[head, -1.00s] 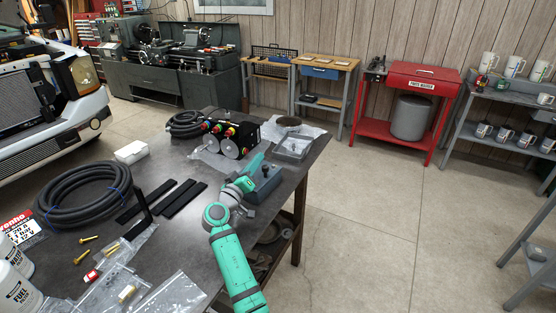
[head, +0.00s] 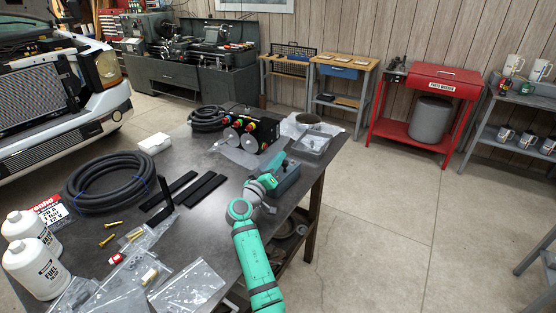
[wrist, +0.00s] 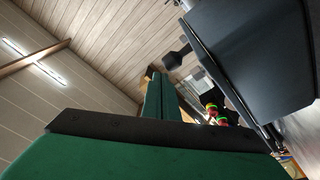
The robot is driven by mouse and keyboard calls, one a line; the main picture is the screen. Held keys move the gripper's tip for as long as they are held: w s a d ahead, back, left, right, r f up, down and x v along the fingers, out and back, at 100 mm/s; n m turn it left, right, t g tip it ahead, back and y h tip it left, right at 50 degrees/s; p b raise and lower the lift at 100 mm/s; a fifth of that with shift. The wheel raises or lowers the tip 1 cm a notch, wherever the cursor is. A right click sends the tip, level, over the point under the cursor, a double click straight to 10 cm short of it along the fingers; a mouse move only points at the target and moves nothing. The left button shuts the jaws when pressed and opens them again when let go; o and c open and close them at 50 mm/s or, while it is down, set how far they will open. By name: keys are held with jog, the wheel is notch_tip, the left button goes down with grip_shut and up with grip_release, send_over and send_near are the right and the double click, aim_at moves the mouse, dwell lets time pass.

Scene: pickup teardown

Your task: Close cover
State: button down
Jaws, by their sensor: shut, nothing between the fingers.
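A small blue-grey box (head: 286,182) with a dark knob-like part stands near the right edge of the dark worktable (head: 190,222). In the wrist view a dark grey box-like body (wrist: 255,55) fills the upper right, with a dark knob on its left side. I cannot tell which part is the cover or how far open it is. My gripper (head: 278,160) is at the box's left and far side, very close to it; contact is unclear. In the wrist view the green fingers (wrist: 158,85) are together, with nothing between them.
A black unit with red and green fittings (head: 252,132) and a clear tray (head: 311,143) lie beyond my gripper. A black hose coil (head: 110,185), black strips (head: 190,188) and white bottles (head: 38,268) are on the left. Floor right of the table is clear.

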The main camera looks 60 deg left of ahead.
jog(key=shift+r, duration=0.45)
jog(key=s+d+r, duration=0.8)
jog(key=d+r, duration=0.3)
jog(key=r, duration=0.1)
jog(key=shift+d, duration=0.2)
